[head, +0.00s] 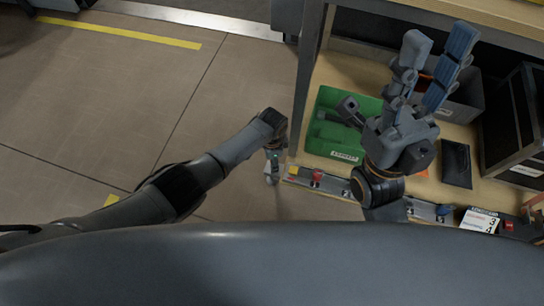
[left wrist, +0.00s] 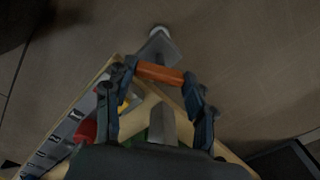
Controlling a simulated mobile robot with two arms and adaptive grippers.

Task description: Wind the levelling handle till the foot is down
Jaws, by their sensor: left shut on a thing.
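The orange grip of the levelling handle (left wrist: 160,73) lies between the two fingers of my left gripper (left wrist: 160,82) in the left wrist view, and the gripper is shut on it. A grey plate with a pale round end (left wrist: 160,35) shows just beyond the grip. In the head view my left gripper (head: 272,156) points down at the workbench's left corner, small and partly hidden by its wrist. I cannot make out the foot. My right gripper (head: 436,68) is open and empty, fingers up, above the bench.
The wooden workbench (head: 345,75) holds a green tray (head: 340,145), a grey bin (head: 462,95), a dark flat case (head: 456,163) and black boxes (head: 515,115). A rail with coloured parts (head: 333,186) runs along its front edge. The tiled floor (head: 110,95) at left is clear.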

